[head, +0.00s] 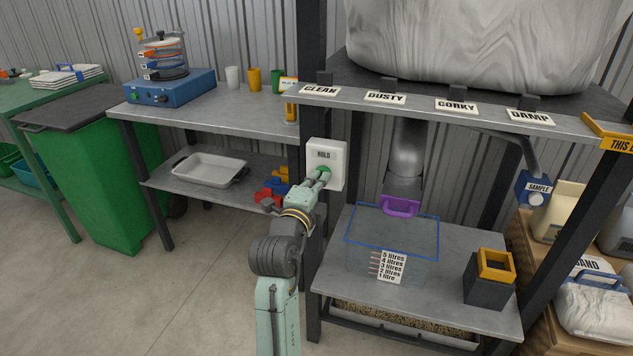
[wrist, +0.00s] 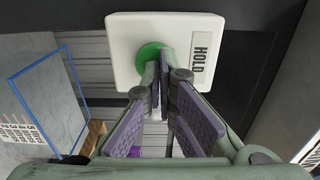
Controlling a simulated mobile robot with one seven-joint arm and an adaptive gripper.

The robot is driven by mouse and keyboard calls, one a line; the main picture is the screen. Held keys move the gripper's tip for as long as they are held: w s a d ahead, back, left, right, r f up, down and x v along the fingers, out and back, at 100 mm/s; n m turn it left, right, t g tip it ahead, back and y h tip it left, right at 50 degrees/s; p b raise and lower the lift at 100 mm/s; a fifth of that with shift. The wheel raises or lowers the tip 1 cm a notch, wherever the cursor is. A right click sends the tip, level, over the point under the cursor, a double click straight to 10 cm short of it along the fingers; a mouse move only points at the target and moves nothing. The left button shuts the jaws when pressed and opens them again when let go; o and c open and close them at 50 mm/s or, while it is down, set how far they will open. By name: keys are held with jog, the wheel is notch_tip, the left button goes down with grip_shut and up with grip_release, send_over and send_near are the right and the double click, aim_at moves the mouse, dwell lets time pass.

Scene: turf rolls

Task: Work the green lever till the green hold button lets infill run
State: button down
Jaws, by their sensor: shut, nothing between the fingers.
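A white box marked HOLD (head: 334,152) is fixed to the dark post, with a round green button (wrist: 149,53) on its face. My gripper (head: 325,177) is shut and empty, its fingertips at the button. In the wrist view the tips (wrist: 162,68) overlap the button's lower right; I cannot tell if it is pressed in. A purple handle (head: 400,206) sits at the lower end of the grey chute (head: 405,150). No green lever shows. Under the chute stands a clear, blue-rimmed box (head: 358,262) with a litre scale (head: 390,266); I see no infill in it.
A shelf edge (head: 420,100) with labels such as CLEAN and DUSTY runs above, under a big white bag (head: 480,45). A blue SAMPLE valve (head: 535,190) hangs right. A dark, yellow-rimmed container (head: 487,283) stands beside the clear box. A green bin (head: 95,180) is left.

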jog(key=shift+b+x, duration=0.95)
jog(key=shift+x, duration=0.1)
jog(key=shift+d, duration=0.15)
dwell(0.4)
